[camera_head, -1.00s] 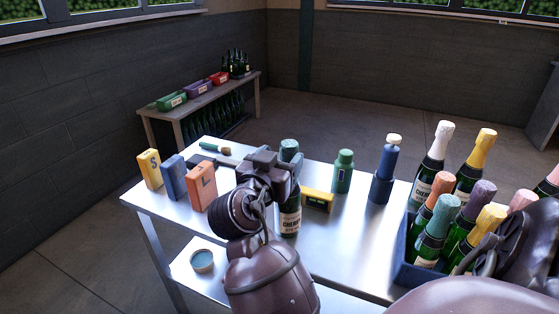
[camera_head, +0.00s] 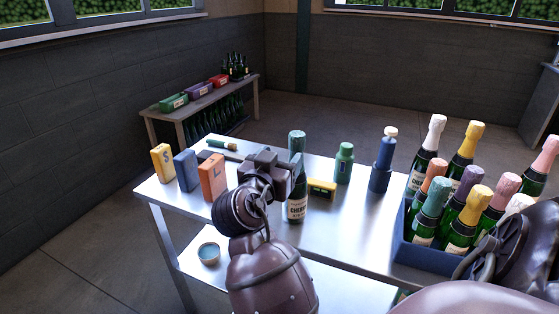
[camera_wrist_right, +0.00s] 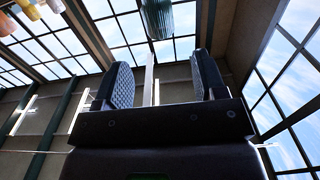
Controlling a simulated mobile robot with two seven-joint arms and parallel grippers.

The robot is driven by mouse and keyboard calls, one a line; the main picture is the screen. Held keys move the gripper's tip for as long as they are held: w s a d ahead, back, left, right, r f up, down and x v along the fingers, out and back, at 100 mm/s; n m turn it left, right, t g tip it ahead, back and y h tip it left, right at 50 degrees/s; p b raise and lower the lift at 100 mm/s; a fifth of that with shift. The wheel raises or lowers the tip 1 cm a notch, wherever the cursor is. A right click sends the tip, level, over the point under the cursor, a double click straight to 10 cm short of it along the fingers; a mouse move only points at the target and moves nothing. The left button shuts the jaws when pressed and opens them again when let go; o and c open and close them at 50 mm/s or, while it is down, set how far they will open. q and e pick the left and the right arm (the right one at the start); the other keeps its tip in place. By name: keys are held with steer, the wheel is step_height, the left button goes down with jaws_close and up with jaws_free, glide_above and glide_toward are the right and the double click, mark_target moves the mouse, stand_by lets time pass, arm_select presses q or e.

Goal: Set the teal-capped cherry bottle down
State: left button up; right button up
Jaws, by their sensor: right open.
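The teal-capped cherry bottle (camera_head: 297,208) stands upright on the steel table in the head view, its label facing me and its teal cap (camera_head: 296,143) rising above my gripper. My right gripper (camera_head: 292,172) is beside the bottle's left side and hides part of its neck and shoulder. In the right wrist view the two fingers (camera_wrist_right: 160,82) are spread apart with nothing clamped between them. The ribbed teal cap (camera_wrist_right: 157,17) shows beyond them at the top edge.
A blue crate (camera_head: 432,256) of several capped bottles is at the right. Orange (camera_head: 212,178), blue and yellow boxes stand left. The table's front middle is clear.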

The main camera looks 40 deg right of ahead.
steer(key=shift+a+f, duration=0.1)
steer(key=s+a+f+n+t+y, duration=0.1)
steer(key=a+f+n+t+y, duration=0.25)
steer(key=f, duration=0.55)
steer(key=s+f+n+t+y, duration=0.1)
steer(key=f+n+t+y, duration=0.1)
steer(key=f+n+y, duration=0.45)
steer(key=s+a+f+n+g+y, duration=0.1)
steer(key=s+a+f+n+y, duration=0.1)
steer(key=s+f, duration=0.7)
steer(key=s+a+f+n+g+y, duration=0.1)
steer(key=s+a+f+y, duration=0.3)
steer(key=s+f, duration=0.4)
step_height(320, 180, down, 2)
steer(key=shift+s+a+f+n, duration=0.1)
steer(key=shift+s+a+n, duration=0.3)
steer(key=shift+a+n, duration=0.25)
steer(key=shift+d, duration=0.1)
